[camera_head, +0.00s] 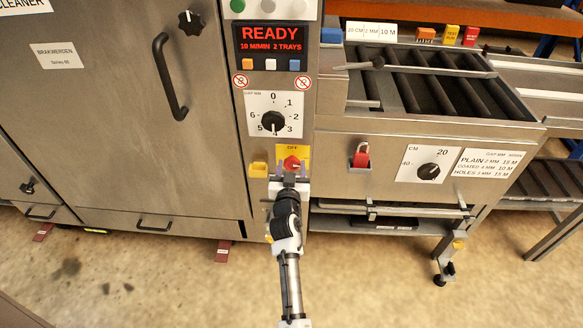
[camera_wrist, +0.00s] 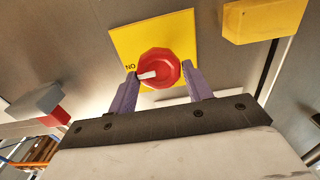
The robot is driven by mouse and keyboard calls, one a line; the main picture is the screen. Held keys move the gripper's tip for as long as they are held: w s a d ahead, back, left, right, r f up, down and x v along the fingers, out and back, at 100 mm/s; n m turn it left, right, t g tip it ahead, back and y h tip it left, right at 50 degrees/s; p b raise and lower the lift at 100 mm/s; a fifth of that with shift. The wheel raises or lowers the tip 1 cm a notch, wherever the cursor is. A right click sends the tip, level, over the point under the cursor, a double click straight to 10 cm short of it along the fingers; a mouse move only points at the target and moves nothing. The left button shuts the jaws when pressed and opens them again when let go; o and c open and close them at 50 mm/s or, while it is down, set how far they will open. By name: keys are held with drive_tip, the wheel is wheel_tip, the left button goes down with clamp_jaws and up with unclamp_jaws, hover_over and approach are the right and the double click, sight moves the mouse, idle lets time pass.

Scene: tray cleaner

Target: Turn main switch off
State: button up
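The main switch (camera_wrist: 160,70) is a red round knob on a yellow plate (camera_wrist: 118,40), with a white pointer bar. In the wrist view the bar points left, toward the lettering that reads upside down as ON. In the head view the red knob (camera_head: 292,162) shows just above my gripper, below the word OFF on the plate (camera_head: 292,148). My gripper (camera_wrist: 160,78) is open, with one purple finger on each side of the knob. The fingertips are close to its rim; whether they touch it I cannot tell.
A yellow block (camera_head: 258,169) juts out left of the switch. Above are the numbered gap dial (camera_head: 273,122) and the display (camera_head: 271,39) reading READY. A CM dial (camera_head: 429,171) is further right.

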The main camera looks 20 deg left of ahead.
drive_tip(key=c, duration=0.5)
drive_tip(key=shift+n, duration=0.3)
drive_tip(key=n, duration=0.3)
drive_tip(key=n+p, duration=0.1)
drive_tip(key=n, duration=0.3)
drive_tip(key=shift+a, duration=0.15)
drive_tip(key=n+p, duration=0.1)
drive_tip(key=n, duration=0.4)
drive_tip(key=shift+a+n+p, duration=0.1)
drive_tip(key=shift+n+p, duration=0.2)
drive_tip(key=n+p, duration=0.1)
drive_tip(key=n, duration=0.3)
drive_tip(key=shift+f+n, duration=0.1)
drive_tip(key=shift+n, duration=0.2)
